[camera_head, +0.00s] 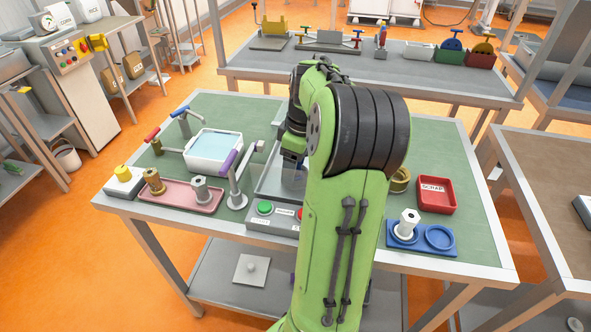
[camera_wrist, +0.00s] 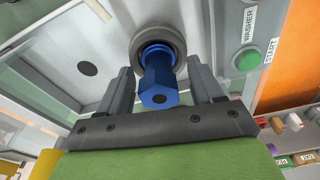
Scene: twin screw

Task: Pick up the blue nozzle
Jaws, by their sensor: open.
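The blue nozzle (camera_wrist: 158,78) shows in the wrist view, its hex end towards the camera and its far end in a grey ring (camera_wrist: 178,47). My gripper (camera_wrist: 160,80) is open, with one finger on each side of the nozzle.
The green START button (camera_wrist: 246,61) and WASHER label are right of the fingers. In the head view, a pink tray (camera_head: 180,205) and a water basin (camera_head: 213,165) stand left of my arm. A red SCRAP tray (camera_head: 437,208) and a blue holder (camera_head: 402,240) stand right.

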